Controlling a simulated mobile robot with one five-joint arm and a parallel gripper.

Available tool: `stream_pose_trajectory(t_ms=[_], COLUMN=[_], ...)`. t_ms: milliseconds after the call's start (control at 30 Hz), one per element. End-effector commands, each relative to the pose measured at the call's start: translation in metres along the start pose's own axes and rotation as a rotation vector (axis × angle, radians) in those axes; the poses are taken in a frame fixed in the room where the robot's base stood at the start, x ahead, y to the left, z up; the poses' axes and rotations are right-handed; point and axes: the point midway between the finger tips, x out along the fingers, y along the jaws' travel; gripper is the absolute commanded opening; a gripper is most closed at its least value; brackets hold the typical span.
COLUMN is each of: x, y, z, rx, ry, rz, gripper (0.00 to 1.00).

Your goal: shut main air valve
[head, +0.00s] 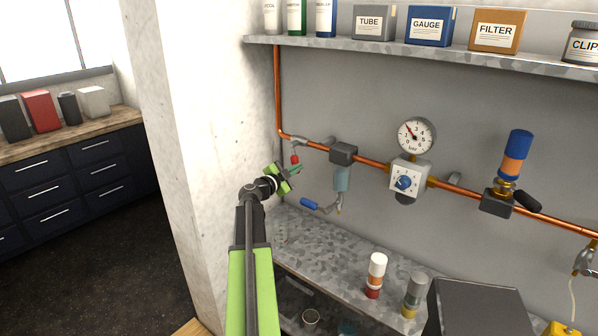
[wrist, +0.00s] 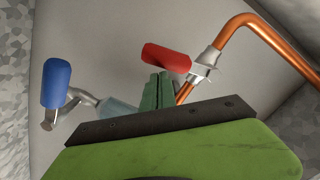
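The red-handled valve (head: 294,158) sits on the copper pipe just right of its left bend. Its red handle hangs downward, pointing away from the pipe's line. In the wrist view, the red handle (wrist: 166,58) lies just beyond my fingertips and joins the grey valve body on its right. My gripper (head: 293,169) is just below the handle. Its two green fingers (wrist: 160,90) are together, with nothing visible between them. I cannot tell whether they touch the handle.
A blue-handled drain (head: 310,203) hangs below the filter bowl (head: 342,179), right of my gripper. A pressure gauge (head: 416,136) and regulator (head: 408,181) are farther right. A white wall edge (head: 195,150) stands left of my arm; a metal shelf (head: 400,51) runs above.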

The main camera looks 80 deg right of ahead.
Motion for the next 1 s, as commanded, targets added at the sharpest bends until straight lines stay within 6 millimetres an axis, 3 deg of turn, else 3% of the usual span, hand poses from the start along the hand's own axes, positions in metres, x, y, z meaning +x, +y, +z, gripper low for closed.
stream_pose_trajectory(t_ms=[400, 1000], x=[0.004, 0.004], y=[-0.002, -0.004], z=[0.017, 0.021], rx=[0.0, 0.001], ry=[0.003, 0.0], rz=[0.003, 0.001], gripper=[0.0, 0.0])
